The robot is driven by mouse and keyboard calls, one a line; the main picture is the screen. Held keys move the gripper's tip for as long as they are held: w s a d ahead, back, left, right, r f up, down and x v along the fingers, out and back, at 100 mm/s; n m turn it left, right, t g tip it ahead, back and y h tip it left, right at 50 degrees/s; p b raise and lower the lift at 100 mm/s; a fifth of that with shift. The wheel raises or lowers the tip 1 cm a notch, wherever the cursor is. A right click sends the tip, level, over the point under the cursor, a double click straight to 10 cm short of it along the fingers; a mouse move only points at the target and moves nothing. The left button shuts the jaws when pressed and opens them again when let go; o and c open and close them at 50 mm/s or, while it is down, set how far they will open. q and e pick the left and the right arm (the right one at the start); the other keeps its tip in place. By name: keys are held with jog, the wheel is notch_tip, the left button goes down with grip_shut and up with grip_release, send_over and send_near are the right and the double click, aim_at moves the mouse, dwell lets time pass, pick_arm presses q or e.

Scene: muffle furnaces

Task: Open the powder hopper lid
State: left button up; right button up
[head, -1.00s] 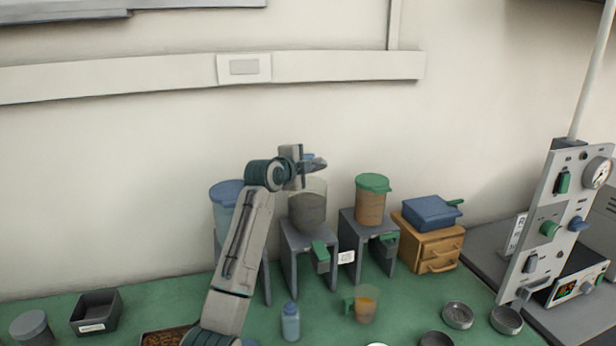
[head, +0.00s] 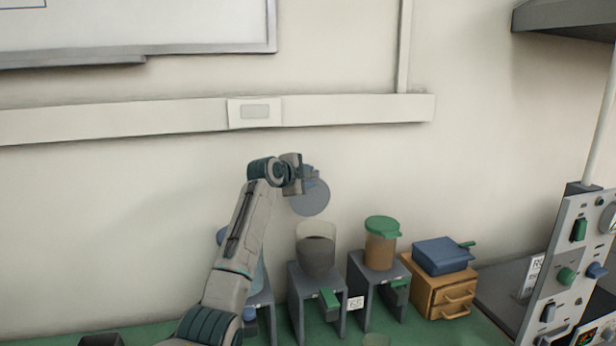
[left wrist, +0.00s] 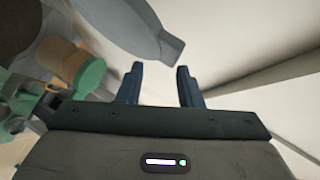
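The middle powder hopper (head: 316,256) is a clear cup with dark grey powder on a grey stand, and its top looks uncovered. Its round blue-grey lid (head: 311,198) stands steeply tilted, face showing, just above the cup's back rim; whether it touches the rim is unclear. My left gripper (head: 303,175) is at the lid's upper edge. In the left wrist view the lid (left wrist: 115,22) and its tab (left wrist: 171,47) lie just beyond the parted fingertips (left wrist: 160,70), with nothing visible between the fingers. My right gripper is out of view.
A green-lidded hopper (head: 381,245) with brown powder stands right of it, beside a blue box (head: 443,255) on wooden drawers (head: 440,292). Another blue hopper is partly behind my left arm. A control panel (head: 570,265) stands at right.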

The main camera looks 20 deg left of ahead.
pick_arm(q)
jog(key=b+v, duration=0.5)
jog(key=v, duration=0.6)
jog(key=shift+d, duration=0.15)
dwell(0.3)
